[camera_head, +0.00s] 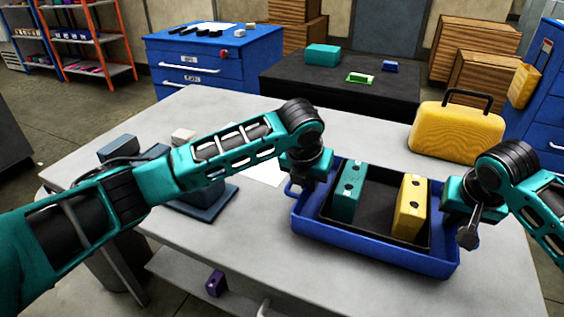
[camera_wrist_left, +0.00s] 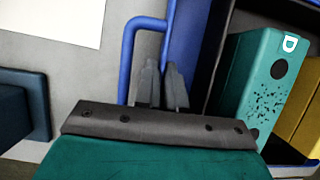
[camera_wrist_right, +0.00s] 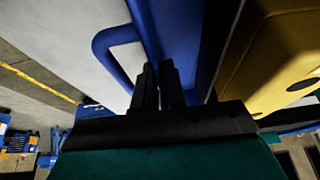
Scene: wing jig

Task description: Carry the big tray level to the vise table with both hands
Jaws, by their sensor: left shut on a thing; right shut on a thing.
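The big blue tray (camera_head: 375,250) is at the right part of the grey table (camera_head: 150,215). It looks level; I cannot tell whether it touches the tabletop. In it, a black inner tray (camera_head: 378,205) holds a teal block (camera_head: 349,191) and a yellow block (camera_head: 410,208), both standing. My left gripper (camera_head: 297,188) is shut on the tray's left side, by the handle (camera_wrist_left: 127,60). My right gripper (camera_head: 466,234) is shut on the right side, by the other handle (camera_wrist_right: 103,45). The fingers partly hide where they grip.
A dark blue-grey fixture (camera_head: 208,195), perhaps a vise, stands on the table's left behind my left arm. A white sheet (camera_head: 262,168) lies beside the tray. A yellow case (camera_head: 457,132) stands behind it. A black table (camera_head: 345,85) and blue cabinet (camera_head: 215,60) are beyond.

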